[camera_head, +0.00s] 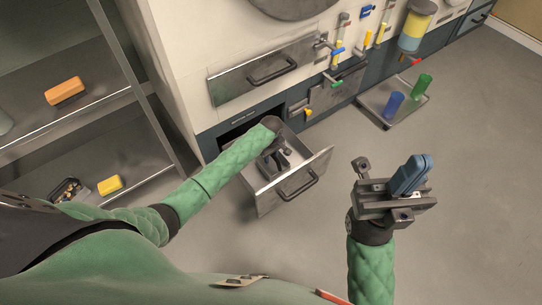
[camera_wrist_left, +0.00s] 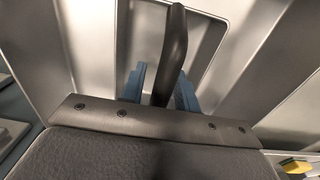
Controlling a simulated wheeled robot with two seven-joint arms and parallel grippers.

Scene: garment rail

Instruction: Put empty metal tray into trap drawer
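A metal tray, in the left wrist view (camera_wrist_left: 215,40), is bare where it shows. A dark handle (camera_wrist_left: 175,45) rises between the blue fingers of my left gripper (camera_wrist_left: 160,90), with a gap at the left finger, so the gripper looks open around it. In the head view my left gripper (camera_head: 273,163) reaches down into the pulled-out trap drawer (camera_head: 268,200), where the arm hides much of the inside. My right gripper (camera_head: 410,175) is in the air right of the drawer, its blue fingers close together with nothing visible between them.
A floor tray (camera_head: 375,107) holds a blue cup (camera_head: 393,104) and a green cup (camera_head: 421,87). A closed drawer (camera_head: 265,72) is above the open one. A metal shelf (camera_head: 130,170) stands left with an orange block (camera_head: 65,91) and a yellow block (camera_head: 110,185). Floor at right is clear.

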